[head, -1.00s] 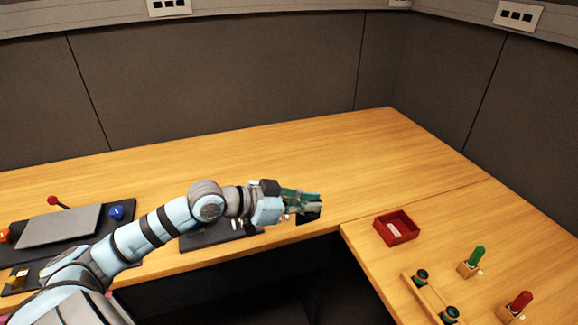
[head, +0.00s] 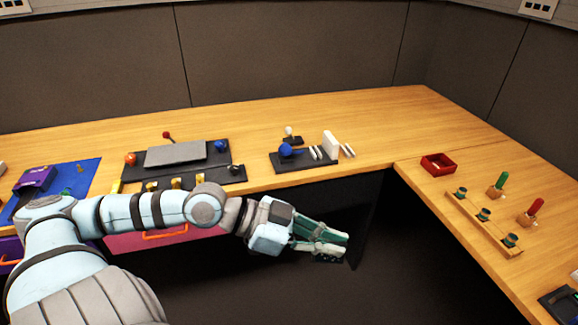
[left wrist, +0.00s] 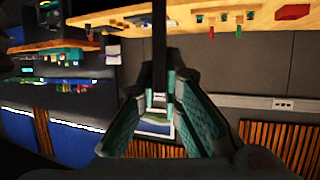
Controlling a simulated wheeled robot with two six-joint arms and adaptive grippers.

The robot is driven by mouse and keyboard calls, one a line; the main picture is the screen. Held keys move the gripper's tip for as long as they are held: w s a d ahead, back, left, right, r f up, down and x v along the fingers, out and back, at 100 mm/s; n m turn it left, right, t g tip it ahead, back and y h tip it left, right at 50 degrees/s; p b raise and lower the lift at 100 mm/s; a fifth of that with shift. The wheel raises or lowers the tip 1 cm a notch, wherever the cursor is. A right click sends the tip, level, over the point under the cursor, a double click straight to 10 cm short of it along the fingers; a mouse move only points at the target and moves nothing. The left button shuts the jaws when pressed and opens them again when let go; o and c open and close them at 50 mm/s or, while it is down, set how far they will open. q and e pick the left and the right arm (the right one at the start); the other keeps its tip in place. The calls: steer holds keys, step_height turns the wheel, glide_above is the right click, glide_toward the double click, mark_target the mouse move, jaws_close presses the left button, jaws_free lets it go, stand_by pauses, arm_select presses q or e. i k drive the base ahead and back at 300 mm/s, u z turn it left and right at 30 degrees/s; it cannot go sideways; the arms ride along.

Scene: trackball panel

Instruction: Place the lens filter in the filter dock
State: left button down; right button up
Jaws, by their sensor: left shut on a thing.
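My left gripper (head: 340,246) is shut on a thin dark piece (head: 328,259), probably the lens filter. It holds the piece in front of the desk edge, over the dark floor gap. In the left wrist view the same gripper (left wrist: 165,88) shows its two green fingers, with the dark piece (left wrist: 159,42) seen as a narrow upright bar between them. Its face cannot be made out. I cannot tell for sure which fixture is the filter dock. A black base (head: 290,167) with a blue ball and upright white plates stands on the desk. My right gripper is not in view.
A red tray (head: 438,164), a wooden rack with several dark cups (head: 483,215), and green (head: 502,180) and red (head: 536,207) handles stand on the right desk. A black panel with a grey pad (head: 176,154) is at the left. The back desk is clear behind them.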

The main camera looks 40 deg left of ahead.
mark_target(300, 145)
steer(key=u, duration=0.7)
steer(key=i, duration=0.85)
steer(key=z, duration=0.7)
